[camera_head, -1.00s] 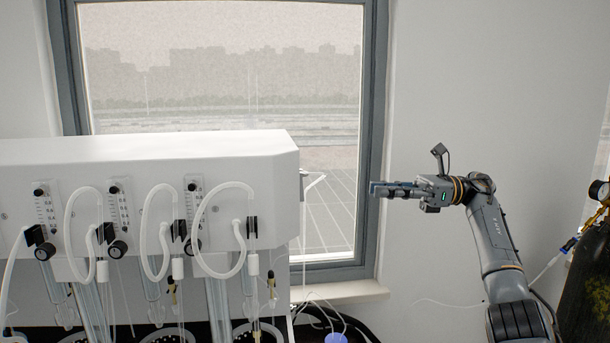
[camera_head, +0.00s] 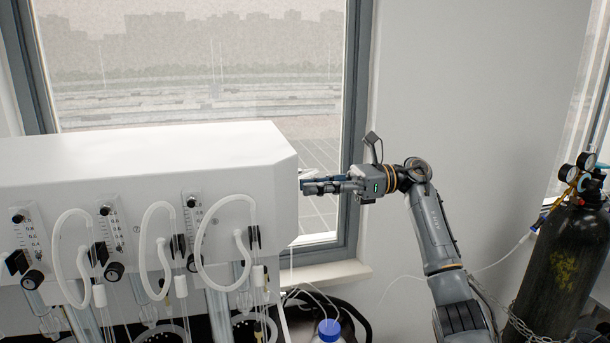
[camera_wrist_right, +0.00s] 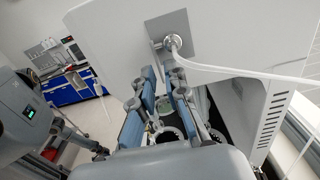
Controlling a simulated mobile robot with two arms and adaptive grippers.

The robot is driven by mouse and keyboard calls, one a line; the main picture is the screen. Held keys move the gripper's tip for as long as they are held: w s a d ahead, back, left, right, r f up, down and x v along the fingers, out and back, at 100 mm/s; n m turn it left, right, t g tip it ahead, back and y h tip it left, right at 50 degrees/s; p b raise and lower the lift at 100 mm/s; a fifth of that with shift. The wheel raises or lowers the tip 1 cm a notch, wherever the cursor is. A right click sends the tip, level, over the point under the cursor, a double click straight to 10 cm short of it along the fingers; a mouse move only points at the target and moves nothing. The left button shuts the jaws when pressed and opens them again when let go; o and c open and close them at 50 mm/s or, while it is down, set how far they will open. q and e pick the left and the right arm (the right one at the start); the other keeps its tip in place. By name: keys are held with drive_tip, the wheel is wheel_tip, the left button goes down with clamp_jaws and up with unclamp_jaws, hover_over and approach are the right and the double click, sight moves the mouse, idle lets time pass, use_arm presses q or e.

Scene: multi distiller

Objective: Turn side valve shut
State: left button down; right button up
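The white distiller unit (camera_head: 150,165) fills the left of the head view; its right side faces my right gripper (camera_head: 308,186). In the right wrist view, a silver side valve fitting (camera_wrist_right: 172,42) sits on a grey plate on the white panel, with a white hose running right from it. My right gripper's fingers (camera_wrist_right: 159,72) point toward that panel, apart and empty, with their tips just below the fitting. I cannot tell whether they touch anything. A grey body with a green light, apparently my left gripper (camera_wrist_right: 28,115), shows at the left; its fingers are unclear.
Several flowmeters and looped hoses line the unit's front. A black gas cylinder (camera_head: 562,260) with gauges stands at the right. A blue-capped bottle (camera_head: 329,331) stands low beside the unit. A window (camera_head: 200,80) is behind. Loose tubing hangs below my right arm.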

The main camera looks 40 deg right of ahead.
drive_tip(key=shift+p+x, duration=0.3)
drive_tip(key=shift+x, duration=0.7)
drive_tip(key=shift+s, duration=0.1)
clamp_jaws()
use_arm(q)
drive_tip(key=shift+s+a+r, duration=0.1)
drive_tip(key=shift+s+r, duration=0.25)
drive_tip(key=shift+r, duration=0.25)
